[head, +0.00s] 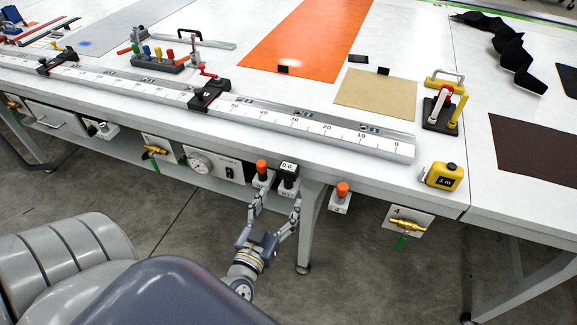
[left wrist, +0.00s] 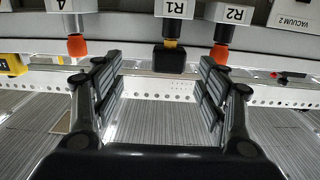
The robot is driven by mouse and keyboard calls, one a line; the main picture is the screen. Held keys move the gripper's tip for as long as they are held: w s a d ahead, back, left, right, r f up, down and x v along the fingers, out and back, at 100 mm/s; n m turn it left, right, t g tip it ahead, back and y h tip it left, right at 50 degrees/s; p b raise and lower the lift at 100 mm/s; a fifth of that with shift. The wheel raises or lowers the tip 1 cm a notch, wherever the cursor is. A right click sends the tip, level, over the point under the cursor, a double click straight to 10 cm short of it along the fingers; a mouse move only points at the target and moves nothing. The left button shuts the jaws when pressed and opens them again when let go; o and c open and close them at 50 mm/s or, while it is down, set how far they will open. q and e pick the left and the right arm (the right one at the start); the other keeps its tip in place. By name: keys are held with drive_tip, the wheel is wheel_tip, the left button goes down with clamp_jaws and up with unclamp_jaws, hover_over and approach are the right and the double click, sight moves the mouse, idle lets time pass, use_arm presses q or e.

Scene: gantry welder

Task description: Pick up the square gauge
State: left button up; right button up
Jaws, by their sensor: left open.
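The square gauge (head: 289,168) is a small dark block with a lit display reading 0.0, on the holder marked R1 at the table's front edge. In the left wrist view, a black block with a yellowish neck at R1 (left wrist: 171,61) appears to be this gauge. My left gripper (head: 276,201) is open and empty, just below and in front of the holders. In the left wrist view, its fingers (left wrist: 162,72) stand wide on both sides of the block, apart from it. My right gripper is in neither view.
An orange knob (head: 262,167) sits close left of the gauge, on the R2 holder. A yellow tape measure (head: 443,176) and a long ruler rail (head: 330,132) lie on the table.

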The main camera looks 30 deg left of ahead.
sight(286, 174)
use_arm(q)
drive_tip(key=shift+y, duration=0.4)
drive_tip(key=w, duration=0.1)
drive_tip(key=w+a+r, duration=0.1)
drive_tip(key=w, duration=0.1)
drive_tip(key=w+r+p, duration=0.1)
drive_tip(key=shift+w+a+r, duration=0.15)
drive_tip(key=shift+w+a, duration=0.15)
drive_tip(key=shift+a, duration=0.05)
drive_tip(key=shift+w+a, duration=0.2)
drive_tip(key=shift+w, duration=0.3)
drive_tip(key=shift+w+a, duration=0.15)
drive_tip(key=shift+w, duration=0.2)
drive_tip(key=x, duration=0.3)
drive_tip(key=p+x, duration=0.1)
drive_tip(key=shift+w+a+f, duration=0.1)
drive_tip(key=shift+a+f, duration=0.1)
drive_tip(key=shift+f, duration=0.05)
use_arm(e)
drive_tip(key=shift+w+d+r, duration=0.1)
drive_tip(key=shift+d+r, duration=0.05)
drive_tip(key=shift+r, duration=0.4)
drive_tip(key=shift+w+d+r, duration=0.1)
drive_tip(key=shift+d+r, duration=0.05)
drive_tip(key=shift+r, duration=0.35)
use_arm(q)
drive_tip(key=shift+r, duration=0.1)
drive_tip(key=shift+c, duration=0.3)
